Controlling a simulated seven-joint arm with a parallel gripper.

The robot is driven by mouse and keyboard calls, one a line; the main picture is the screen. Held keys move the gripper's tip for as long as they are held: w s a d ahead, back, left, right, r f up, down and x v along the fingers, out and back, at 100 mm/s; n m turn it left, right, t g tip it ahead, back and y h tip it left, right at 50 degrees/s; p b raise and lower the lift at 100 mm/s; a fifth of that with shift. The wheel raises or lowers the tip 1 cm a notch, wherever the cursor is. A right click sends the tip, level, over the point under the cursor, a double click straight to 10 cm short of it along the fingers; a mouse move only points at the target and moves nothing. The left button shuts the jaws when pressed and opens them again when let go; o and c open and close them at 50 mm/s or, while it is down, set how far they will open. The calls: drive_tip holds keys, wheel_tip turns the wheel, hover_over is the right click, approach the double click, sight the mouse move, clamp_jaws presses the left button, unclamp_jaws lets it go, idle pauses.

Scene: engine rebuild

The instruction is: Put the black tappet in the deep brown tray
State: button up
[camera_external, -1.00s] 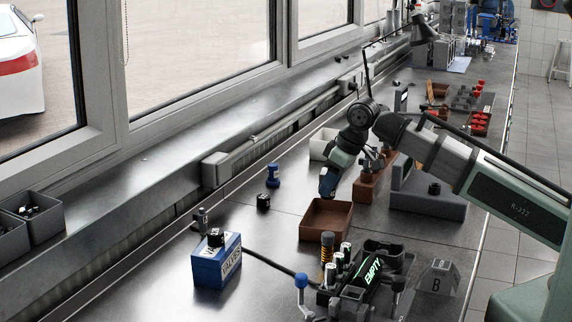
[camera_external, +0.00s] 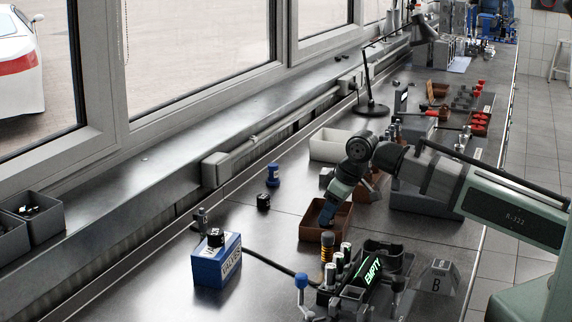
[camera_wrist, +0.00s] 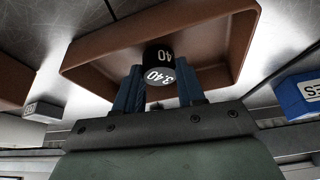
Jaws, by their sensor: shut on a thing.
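My gripper (camera_external: 326,218) reaches down into the outline of the deep brown tray (camera_external: 345,217). In the wrist view its blue fingers (camera_wrist: 159,92) are shut on the black tappet (camera_wrist: 158,56), which has a white face marked 3.40. The tray (camera_wrist: 240,40) surrounds the tappet there, with its walls on several sides. I cannot tell whether the tappet touches the tray floor. In the external view the tappet is hidden by the gripper and the tray wall.
A blue box (camera_external: 216,262) with a black part on top stands at front left. A small black block (camera_external: 263,201) and a blue part (camera_external: 273,175) are left of the tray. An engine fixture (camera_external: 365,275) with upright parts stands in front. A white bin (camera_external: 328,146) is behind.

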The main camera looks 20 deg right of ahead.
drive_tip(key=shift+f, duration=0.1)
drive_tip(key=o, duration=1.1)
drive_tip(key=shift+c, duration=0.2)
drive_tip(key=v, duration=1.2)
